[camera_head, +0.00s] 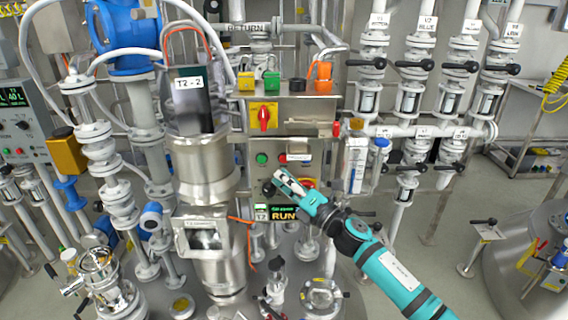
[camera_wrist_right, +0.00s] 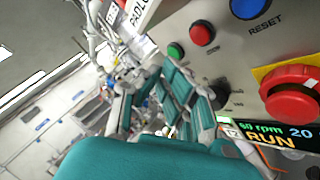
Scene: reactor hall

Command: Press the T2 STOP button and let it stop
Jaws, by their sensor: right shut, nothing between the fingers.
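The control panel has a small red button (camera_head: 283,158) beside a green button (camera_head: 261,158). The wrist view shows the red button (camera_wrist_right: 202,35) and the green one (camera_wrist_right: 176,50); no STOP label is readable. The T2 display (camera_head: 277,213) reads RUN, and it also shows RUN in the wrist view (camera_wrist_right: 268,135). My right gripper (camera_head: 279,176) is shut and empty, in front of the panel, just below the small red button in the head view. I cannot tell whether it touches the panel. My left gripper is out of view.
A large red mushroom button (camera_wrist_right: 290,92) on a yellow plate sits right of the gripper, partly hidden in the head view. A blue RESET button (camera_wrist_right: 248,8) is above it. A red rotary switch (camera_head: 264,116) is higher up. A steel vessel (camera_head: 203,170) stands close left.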

